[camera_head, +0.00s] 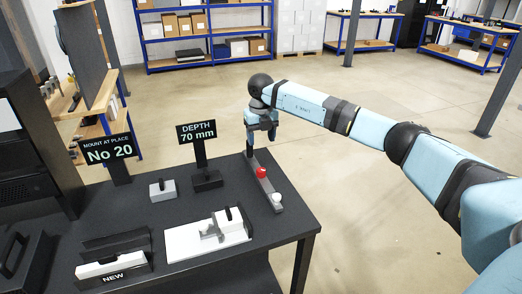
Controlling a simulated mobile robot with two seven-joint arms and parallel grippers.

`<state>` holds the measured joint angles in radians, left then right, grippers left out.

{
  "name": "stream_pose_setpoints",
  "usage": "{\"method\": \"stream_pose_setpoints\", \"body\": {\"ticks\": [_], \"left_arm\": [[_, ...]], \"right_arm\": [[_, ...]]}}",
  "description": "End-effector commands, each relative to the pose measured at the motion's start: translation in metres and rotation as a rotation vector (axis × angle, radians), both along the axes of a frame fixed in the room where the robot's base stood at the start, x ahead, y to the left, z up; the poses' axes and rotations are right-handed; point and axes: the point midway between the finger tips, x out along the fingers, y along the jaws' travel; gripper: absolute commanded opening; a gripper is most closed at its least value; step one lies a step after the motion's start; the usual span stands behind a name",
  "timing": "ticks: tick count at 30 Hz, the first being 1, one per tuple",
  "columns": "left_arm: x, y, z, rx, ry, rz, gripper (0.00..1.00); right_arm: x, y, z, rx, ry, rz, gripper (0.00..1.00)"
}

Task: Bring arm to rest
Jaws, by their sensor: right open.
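My right arm (345,118) reaches in from the right, and its light blue links stretch over the floor to the table. My right gripper (262,137) points down above the far right corner of the black table (283,228). Its jaws are open, just above the far end of a dark bar (264,186) on the tabletop. The bar carries a red knob (261,172) and a white knob (277,198). I cannot tell whether the fingers touch the bar. My left gripper is not in view.
On the table stand a "DEPTH 70 mm" sign (196,131), a "No 20" sign (108,150), a small grey block (163,190), a white fixture (208,239) and a holder marked NEW (113,268). A dark cabinet (35,150) is at left. Open floor (380,220) lies right.

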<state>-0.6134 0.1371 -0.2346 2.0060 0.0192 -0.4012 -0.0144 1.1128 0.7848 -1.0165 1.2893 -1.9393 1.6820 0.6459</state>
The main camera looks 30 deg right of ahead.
Motion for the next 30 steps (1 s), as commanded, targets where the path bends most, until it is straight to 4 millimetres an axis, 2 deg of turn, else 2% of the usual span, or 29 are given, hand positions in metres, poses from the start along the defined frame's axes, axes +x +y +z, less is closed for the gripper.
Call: {"method": "stream_pose_setpoints", "body": {"ticks": [5, 19, 22, 23, 26, 29, 30], "left_arm": [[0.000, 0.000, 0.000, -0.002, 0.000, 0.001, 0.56], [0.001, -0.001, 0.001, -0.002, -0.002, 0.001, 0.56], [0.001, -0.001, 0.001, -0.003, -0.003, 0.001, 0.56], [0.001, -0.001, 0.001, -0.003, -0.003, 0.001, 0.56], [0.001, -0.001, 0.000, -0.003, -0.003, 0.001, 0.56], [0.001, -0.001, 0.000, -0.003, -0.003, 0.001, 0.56], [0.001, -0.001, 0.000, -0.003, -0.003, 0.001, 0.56]], "right_arm": [[0.000, 0.000, 0.008, 0.000, 0.000, 0.000, 0.60], [0.000, 0.000, 0.008, 0.000, 0.000, 0.001, 0.60], [0.000, 0.010, 0.002, 0.025, -0.007, 0.016, 0.60], [0.000, 0.017, -0.001, 0.045, -0.016, 0.028, 0.60], [-0.002, 0.058, -0.020, 0.166, -0.059, 0.089, 0.60], [-0.011, 0.125, -0.041, 0.378, -0.135, 0.161, 0.60], [-0.017, 0.154, -0.047, 0.482, -0.172, 0.183, 0.60]]}}
